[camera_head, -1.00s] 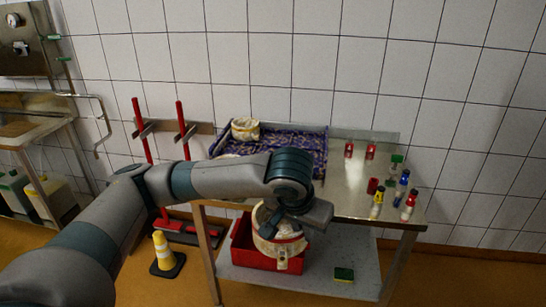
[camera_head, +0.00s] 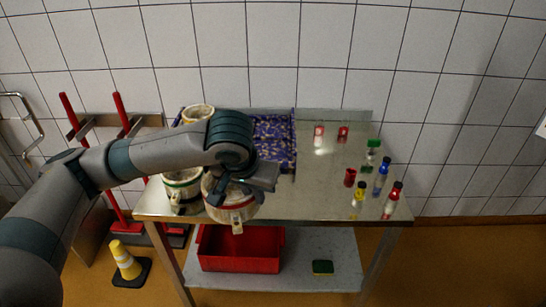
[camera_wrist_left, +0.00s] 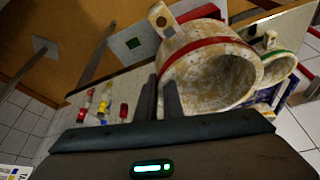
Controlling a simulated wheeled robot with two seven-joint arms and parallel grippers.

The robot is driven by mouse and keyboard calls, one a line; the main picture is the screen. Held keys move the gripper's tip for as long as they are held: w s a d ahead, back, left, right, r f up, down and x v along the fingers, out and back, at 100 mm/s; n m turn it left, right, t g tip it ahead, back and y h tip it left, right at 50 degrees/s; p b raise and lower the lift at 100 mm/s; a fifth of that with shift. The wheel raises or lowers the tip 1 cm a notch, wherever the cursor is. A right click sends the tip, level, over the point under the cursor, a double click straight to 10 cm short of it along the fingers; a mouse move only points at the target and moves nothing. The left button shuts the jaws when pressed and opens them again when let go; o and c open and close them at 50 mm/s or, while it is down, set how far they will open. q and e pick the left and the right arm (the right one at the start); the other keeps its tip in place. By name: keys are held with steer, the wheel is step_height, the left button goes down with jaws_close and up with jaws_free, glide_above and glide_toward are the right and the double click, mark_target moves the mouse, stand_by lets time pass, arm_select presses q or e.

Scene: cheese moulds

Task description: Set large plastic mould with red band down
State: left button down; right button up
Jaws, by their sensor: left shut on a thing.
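The large plastic mould with red band (camera_head: 232,212) is a worn cream-coloured tub with a small tab on its side. It is at the table's front edge, left of the middle, partly behind my arm. My left gripper (camera_head: 228,188) is shut on its wall. In the left wrist view the gripper's fingers (camera_wrist_left: 170,100) pinch the rim of the mould (camera_wrist_left: 190,75), whose open, empty inside shows. I cannot tell whether its base touches the steel table (camera_head: 310,190). My right gripper is not in view.
A mould with a green band (camera_head: 182,190) stands close on the left. Several small bottles (camera_head: 381,180) stand at the right. The table middle is clear. A red crate (camera_head: 240,250) sits below.

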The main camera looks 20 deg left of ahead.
arm_select(q)
steer(key=shift+s+r, duration=0.1)
steer(key=shift+d, duration=0.1)
steer(key=w+d+f+m+p, duration=0.1)
steer(key=w+d, duration=0.5)
steer(key=w, duration=0.2)
steer(key=w+d+f+m+h+p, duration=0.1)
steer(key=w+d+p, duration=0.1)
steer(key=w+d, duration=0.4)
steer(key=w, duration=0.3)
steer(key=shift+w+d+f+m, duration=0.2)
steer(key=shift+w+f+m, duration=0.1)
steer(key=shift+f+m, duration=0.1)
steer(key=shift+a, duration=0.1)
steer(key=w+a+f+p, duration=0.2)
steer(key=a+f+p, duration=0.3)
steer(key=a, duration=0.6)
steer(key=shift+x, duration=1)
